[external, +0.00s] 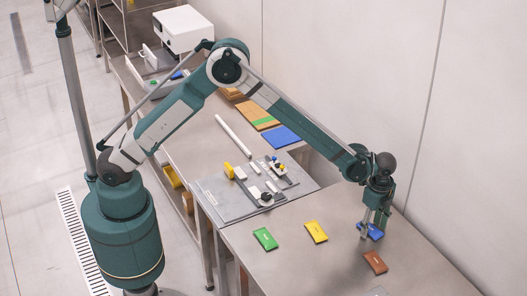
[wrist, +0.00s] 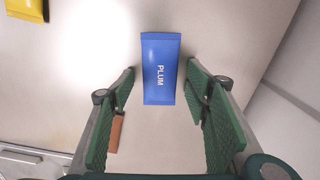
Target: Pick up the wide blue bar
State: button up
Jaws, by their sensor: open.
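The wide blue bar (external: 376,232) lies on the right part of the metal table, partly hidden by my gripper in the external view. In the wrist view my gripper (wrist: 160,76) is open, with one green-padded finger to each side of the bar and gaps on both sides. I cannot tell how far the fingertips are above the table.
An orange-brown bar (external: 375,262) lies close by, and it also shows beside the left finger in the wrist view (wrist: 116,131). A yellow bar (external: 316,232) and a green bar (external: 265,239) lie to the left. A grey board (external: 226,204) with small parts is further left. A wall stands behind.

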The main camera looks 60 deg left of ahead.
aim_at(372, 230)
jog(key=shift+c, duration=0.5)
jog(key=c, duration=0.9)
jog(key=shift+r, duration=0.1)
jog(key=shift+r+p, duration=0.5)
jog(key=shift+r, duration=4.4)
